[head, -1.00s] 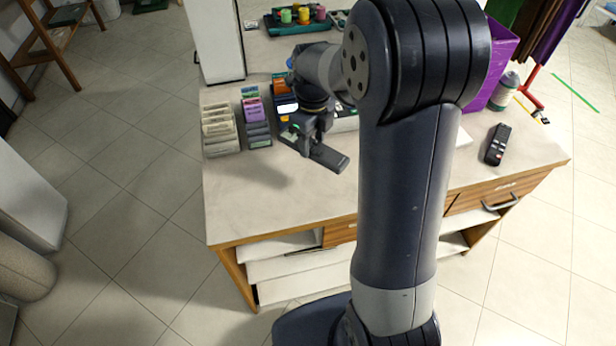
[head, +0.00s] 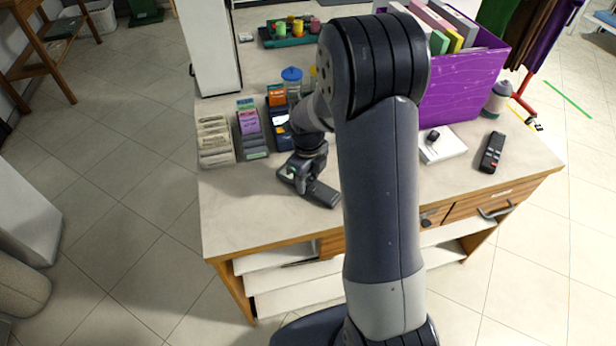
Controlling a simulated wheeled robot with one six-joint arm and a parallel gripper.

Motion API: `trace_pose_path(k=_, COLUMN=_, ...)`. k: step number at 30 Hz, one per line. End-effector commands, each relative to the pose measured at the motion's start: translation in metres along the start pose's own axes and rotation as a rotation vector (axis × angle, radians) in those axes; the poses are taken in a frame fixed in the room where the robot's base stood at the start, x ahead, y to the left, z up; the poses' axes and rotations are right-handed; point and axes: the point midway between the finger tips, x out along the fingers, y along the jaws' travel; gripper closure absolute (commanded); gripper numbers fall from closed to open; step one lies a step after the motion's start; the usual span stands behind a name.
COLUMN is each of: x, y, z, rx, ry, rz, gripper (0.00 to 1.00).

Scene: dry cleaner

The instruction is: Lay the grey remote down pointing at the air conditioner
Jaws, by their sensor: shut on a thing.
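The grey remote (head: 323,194) is a dark flat bar held low over the front left part of the counter (head: 260,220). Its free end points toward the lower right of the picture. My gripper (head: 302,176) is shut on it, from above, near its upper-left end. I cannot tell whether the remote touches the counter. I cannot make out an air conditioner for certain in this view.
A black remote (head: 492,152) with coloured buttons lies at the counter's right. Card racks (head: 216,142) stand left of my gripper, with a tall white post (head: 208,50) behind. A purple box (head: 462,92) holds binders. The front left counter is clear.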

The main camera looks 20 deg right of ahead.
Motion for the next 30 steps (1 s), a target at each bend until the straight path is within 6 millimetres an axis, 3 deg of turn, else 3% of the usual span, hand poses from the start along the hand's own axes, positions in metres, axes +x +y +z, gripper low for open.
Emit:
trace_pose_path(k=2, x=0.004, y=0.0, z=0.0, rx=0.0, ry=0.0, rz=0.0, gripper=0.85)
trace_pose_path(k=3, x=0.003, y=0.0, z=0.0, rx=0.0, ry=0.0, rz=0.0, gripper=0.53)
trace_pose_path(k=10, x=0.002, y=0.0, z=0.0, rx=0.0, ry=0.0, rz=0.0, gripper=0.35)
trace_pose_path(k=21, x=-0.005, y=0.0, z=0.0, rx=0.0, ry=-0.001, rz=-0.001, gripper=0.33)
trace_pose_path(k=30, x=-0.065, y=-0.001, z=0.001, rx=0.0, ry=-0.005, rz=-0.004, gripper=0.33)
